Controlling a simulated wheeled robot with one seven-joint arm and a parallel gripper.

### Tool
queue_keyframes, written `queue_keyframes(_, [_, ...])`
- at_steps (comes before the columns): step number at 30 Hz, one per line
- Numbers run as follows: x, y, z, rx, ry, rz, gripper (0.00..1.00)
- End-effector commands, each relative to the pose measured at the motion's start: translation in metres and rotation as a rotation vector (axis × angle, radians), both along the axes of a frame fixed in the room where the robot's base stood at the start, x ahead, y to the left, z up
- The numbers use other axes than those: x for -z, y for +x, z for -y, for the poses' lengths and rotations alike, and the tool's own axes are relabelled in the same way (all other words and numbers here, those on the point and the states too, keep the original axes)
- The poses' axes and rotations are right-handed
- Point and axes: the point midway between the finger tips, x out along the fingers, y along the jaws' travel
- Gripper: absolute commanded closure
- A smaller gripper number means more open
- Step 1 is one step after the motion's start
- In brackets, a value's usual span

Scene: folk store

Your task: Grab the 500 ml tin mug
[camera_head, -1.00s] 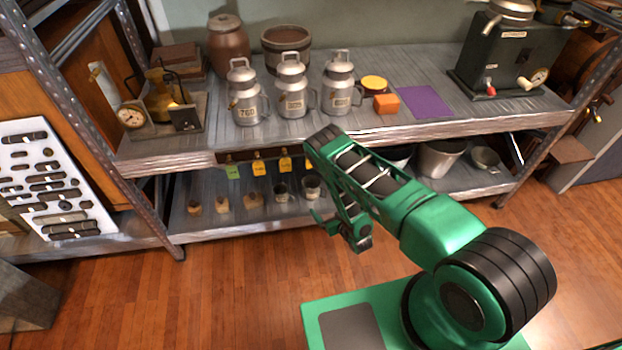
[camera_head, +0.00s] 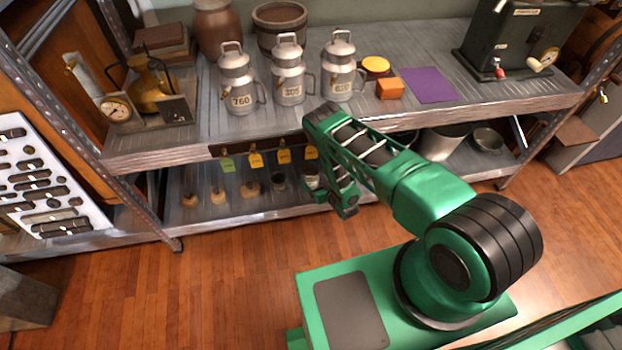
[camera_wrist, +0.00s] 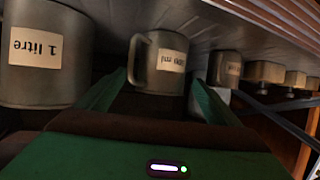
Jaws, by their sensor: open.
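The 500 ml mug (camera_wrist: 158,70) is a grey metal cup with a white label, upside down in the wrist view, its handle on the left side there. It is ahead of my gripper (camera_wrist: 157,98), between the lines of the two green fingers. The fingers are open, and I cannot tell whether the mug is within them. In the head view my gripper (camera_head: 328,196) is at the front of the lower shelf, partly hiding a mug (camera_head: 311,181) that looks like this one.
In the wrist view a larger 1 litre mug (camera_wrist: 42,60) is close on the left and a smaller mug (camera_wrist: 228,70) on the right. Wooden pieces (camera_wrist: 265,72) stand beyond it. The upper shelf (camera_head: 180,148) overhangs, with hanging tags (camera_head: 256,159) at its front.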

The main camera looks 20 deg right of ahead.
Motion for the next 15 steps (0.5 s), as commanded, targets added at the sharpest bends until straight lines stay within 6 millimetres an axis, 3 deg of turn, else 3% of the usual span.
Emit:
queue_keyframes(9, [0.012, 0.037, -0.011, 0.000, 0.002, 0.003, 0.13])
queue_keyframes(15, [0.016, 0.046, -0.013, 0.000, 0.001, 0.001, 0.13])
